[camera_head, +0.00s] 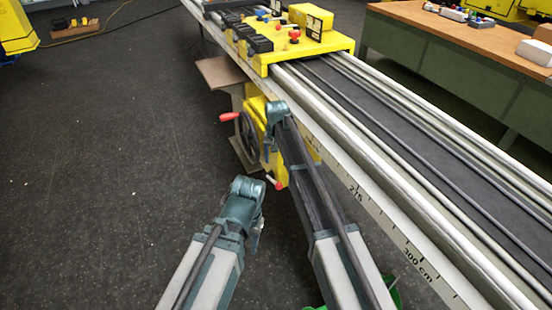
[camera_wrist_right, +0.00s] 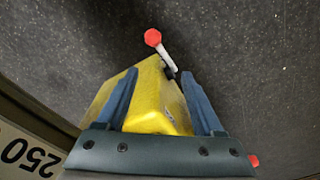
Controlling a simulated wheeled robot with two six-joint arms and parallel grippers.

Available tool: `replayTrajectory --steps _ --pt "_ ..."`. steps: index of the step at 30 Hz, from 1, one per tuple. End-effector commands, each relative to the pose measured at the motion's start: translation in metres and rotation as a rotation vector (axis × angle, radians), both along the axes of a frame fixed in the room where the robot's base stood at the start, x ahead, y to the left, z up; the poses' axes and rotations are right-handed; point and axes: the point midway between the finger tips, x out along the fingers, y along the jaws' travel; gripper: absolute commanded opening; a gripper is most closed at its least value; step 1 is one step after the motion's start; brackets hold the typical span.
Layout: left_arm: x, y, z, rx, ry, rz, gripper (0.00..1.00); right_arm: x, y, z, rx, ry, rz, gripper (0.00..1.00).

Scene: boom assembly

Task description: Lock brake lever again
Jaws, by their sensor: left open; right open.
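A yellow box (camera_head: 257,108) hangs on the near side of the long rail, with a dark handwheel on it. A lever with a red knob and pale shaft (camera_head: 274,182) sticks out low on the box; it also shows in the right wrist view (camera_wrist_right: 153,38), beyond the fingertips. A second red handle (camera_head: 229,117) points left beside the handwheel. My right gripper (camera_head: 271,150) is at the box; in its wrist view its two blue fingers are open around the yellow body, apart from the knob. My left gripper (camera_head: 257,232) is lower, open and away from the box.
The rail (camera_head: 400,170) with a centimetre scale runs diagonally to the right. A yellow carriage (camera_head: 300,42) with levers sits on top. A green bench (camera_head: 470,75) stands behind.

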Motion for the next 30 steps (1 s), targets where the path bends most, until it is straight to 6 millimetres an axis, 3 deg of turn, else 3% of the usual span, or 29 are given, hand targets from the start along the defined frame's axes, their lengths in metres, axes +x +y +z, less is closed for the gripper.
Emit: replayTrajectory --steps 1,7,24,27,29,30 --pt "0.0 0.0 0.016 0.0 0.0 0.0 0.5 -0.001 0.0 0.016 0.0 0.0 0.0 0.69" --pt "0.0 0.0 0.036 0.0 0.0 0.0 0.5 -0.003 0.0 0.036 0.0 0.0 0.0 0.69" --pt "0.0 0.0 0.037 0.0 0.0 0.0 0.5 -0.004 0.0 0.037 0.0 0.0 0.001 0.69" --pt "0.0 0.0 0.038 0.0 0.0 0.0 0.5 -0.021 0.001 0.037 -0.005 0.005 0.021 0.69" --pt "0.0 0.0 0.038 0.0 0.0 0.0 0.5 -0.045 0.002 0.037 -0.012 0.011 0.051 0.69" --pt "0.0 0.0 0.038 0.0 0.0 0.0 0.5 -0.066 0.003 0.037 -0.019 0.018 0.08 0.69"
